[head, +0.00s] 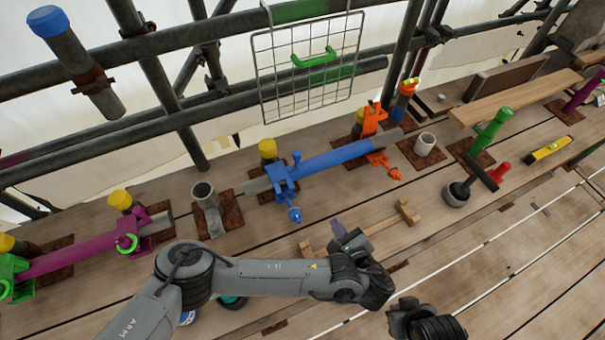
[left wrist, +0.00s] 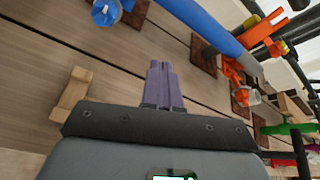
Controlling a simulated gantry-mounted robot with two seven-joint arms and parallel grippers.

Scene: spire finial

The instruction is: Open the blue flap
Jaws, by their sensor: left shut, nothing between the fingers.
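A blue clamp (head: 283,178) sits around the left end of a blue-sleeved tube (head: 338,158) on the deck. A small blue knob-ended part (head: 294,214) hangs at its front; a blue part also shows at the top left of the left wrist view (left wrist: 106,12). I cannot tell exactly which piece is the flap or how far it stands open. My left gripper (head: 338,228), with purple fingers, is shut and empty, to the right of and nearer than the blue clamp. It points up the left wrist view (left wrist: 163,82), apart from the clamp. My right gripper's fingers do not show.
An orange clamp (head: 372,130) holds the tube's right end. A wooden mallet-like piece (head: 408,213) lies beside my left gripper. A grey pipe stub (head: 207,207) stands left of the blue clamp. A wire basket panel (head: 308,70) hangs behind.

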